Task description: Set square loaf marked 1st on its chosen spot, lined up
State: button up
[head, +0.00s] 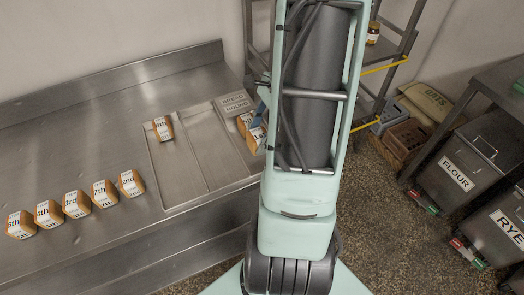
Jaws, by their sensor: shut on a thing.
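My gripper (262,112) is mostly hidden behind my own arm; only a bluish sliver shows, at the right end of the metal tray (180,182). It is shut on a square loaf (256,136), orange-brown with a white band, partly covered by my arm. Its mark cannot be read for certain, and I cannot tell whether it touches the tray or whether a second loaf is beside it. Another banded loaf (162,128) sits in the tray's upper left part, its mark ending in "th". The tray has long compartments and a "BREAD ROUND" plate (235,103).
Several marked loaves stand in a row on the steel counter left of the tray, among them 2nd (131,184) and 3rd (76,204). The counter behind them is clear. A rack (402,45), crates (407,135) and a FLOUR bin (465,170) stand to the right.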

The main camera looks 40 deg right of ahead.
jog(key=shift+w+d+f+b, duration=0.1)
jog(key=shift+d+f+b, duration=0.2)
jog(key=shift+d+f, duration=0.35)
notch_tip(320, 180, down, 4)
jog(key=b, duration=0.3)
jog(key=shift+d+r, duration=0.15)
jog(key=shift+r, duration=0.05)
jog(key=shift+f, duration=0.2)
jog(key=o, duration=1.2)
jog(key=shift+c, duration=0.2)
jog(key=v, duration=1.2)
jog(key=shift+r, duration=0.2)
jog(key=shift+d, duration=0.15)
